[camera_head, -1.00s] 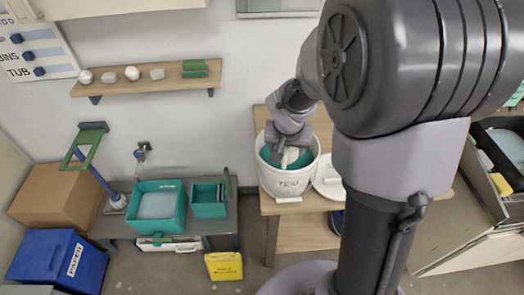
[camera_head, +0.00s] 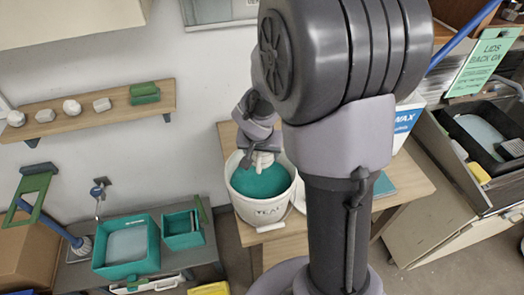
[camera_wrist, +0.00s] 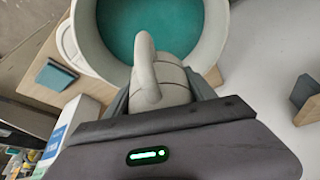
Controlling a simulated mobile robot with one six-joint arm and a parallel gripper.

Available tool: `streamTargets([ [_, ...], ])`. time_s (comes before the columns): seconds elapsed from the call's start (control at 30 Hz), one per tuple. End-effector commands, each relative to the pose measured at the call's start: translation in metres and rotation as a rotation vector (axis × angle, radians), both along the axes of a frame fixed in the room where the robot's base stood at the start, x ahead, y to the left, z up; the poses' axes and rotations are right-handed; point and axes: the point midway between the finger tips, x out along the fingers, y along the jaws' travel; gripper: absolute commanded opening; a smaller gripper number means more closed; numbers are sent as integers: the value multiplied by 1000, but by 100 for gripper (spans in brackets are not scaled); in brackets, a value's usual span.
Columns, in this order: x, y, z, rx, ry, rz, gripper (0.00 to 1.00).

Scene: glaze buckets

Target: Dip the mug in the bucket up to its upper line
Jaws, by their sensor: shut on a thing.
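My gripper (camera_head: 262,148) is shut on a pale grey mug (camera_wrist: 168,86). The mug's curved handle faces the wrist camera, and thin dark lines cross its body. In the head view the mug (camera_head: 264,160) shows small below my gripper, at the back side of the white bucket (camera_head: 266,212) marked TEAL. Teal glaze (camera_head: 260,182) fills the bucket, and it also shows in the wrist view (camera_wrist: 150,25) beyond the mug. The mug's lower end is hidden in the wrist view. I cannot tell whether it touches the glaze.
The bucket stands on a wooden table (camera_head: 415,185). A white lid (camera_head: 299,197) lies partly hidden right of it. A WAX container (camera_head: 405,122) stands further right. Teal tubs (camera_head: 127,246) stand on the lower bench at left. A wall shelf (camera_head: 82,108) holds several small pieces.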

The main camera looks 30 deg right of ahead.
Motion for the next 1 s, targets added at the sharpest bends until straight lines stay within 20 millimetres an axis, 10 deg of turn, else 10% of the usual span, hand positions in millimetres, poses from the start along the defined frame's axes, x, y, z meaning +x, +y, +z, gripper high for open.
streamTargets([
  [1.0, 2, 0, -75, 0, -1, 1, 0],
])
